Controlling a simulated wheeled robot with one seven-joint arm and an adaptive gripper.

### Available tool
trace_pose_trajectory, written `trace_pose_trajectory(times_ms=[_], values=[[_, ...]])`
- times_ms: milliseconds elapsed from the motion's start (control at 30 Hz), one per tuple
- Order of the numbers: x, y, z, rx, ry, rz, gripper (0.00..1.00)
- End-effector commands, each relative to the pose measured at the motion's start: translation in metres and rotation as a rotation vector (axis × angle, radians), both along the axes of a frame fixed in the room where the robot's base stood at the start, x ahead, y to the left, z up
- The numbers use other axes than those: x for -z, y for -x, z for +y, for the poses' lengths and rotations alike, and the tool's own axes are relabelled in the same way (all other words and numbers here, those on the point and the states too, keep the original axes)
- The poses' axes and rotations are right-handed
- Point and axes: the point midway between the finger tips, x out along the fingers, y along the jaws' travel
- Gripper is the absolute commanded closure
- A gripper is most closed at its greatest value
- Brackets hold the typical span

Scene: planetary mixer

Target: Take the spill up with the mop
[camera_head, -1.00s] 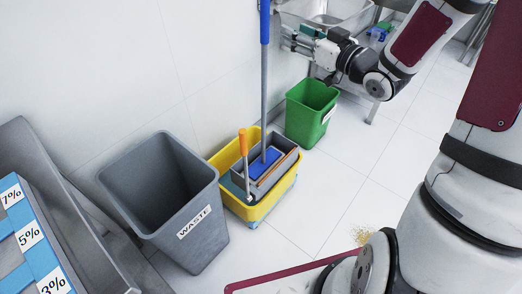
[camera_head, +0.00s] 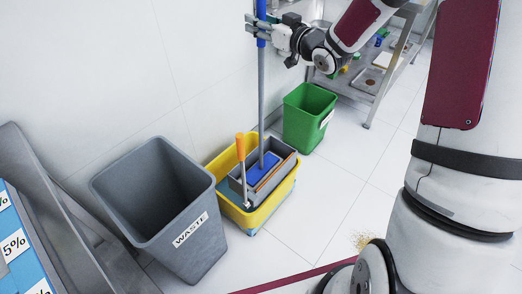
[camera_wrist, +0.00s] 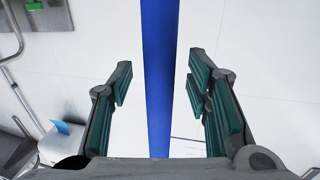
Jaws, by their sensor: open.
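The mop (camera_head: 262,95) stands upright in the yellow mop bucket (camera_head: 283,195), with a blue upper handle and a grey lower pole. Its head is down in the grey wringer. My gripper (camera_head: 259,28) is at the blue part of the handle. In the wrist view the blue handle (camera_wrist: 160,75) runs between the two open green-padded fingers (camera_wrist: 163,100), with a gap on both sides. The spill (camera_head: 362,240) is a small patch of tan crumbs on the floor at the lower right, partly beside my own arm or base.
A grey waste bin (camera_head: 205,215) stands left of the bucket and a green bin (camera_head: 301,122) right of it. A white wall is behind. A metal shelf rack (camera_head: 372,90) stands at the back right. The tiled floor (camera_head: 325,195) between bucket and spill is clear.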

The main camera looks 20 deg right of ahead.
Motion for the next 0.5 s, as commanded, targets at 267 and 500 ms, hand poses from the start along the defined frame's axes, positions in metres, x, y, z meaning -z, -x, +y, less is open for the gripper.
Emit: trace_pose_trajectory(times_ms=[267,500], values=[[0.0001,-0.0041,0.0014,0.001,0.000,0.001,0.55],[0.0001,-0.0038,0.0013,0.001,0.000,0.001,1.00]])
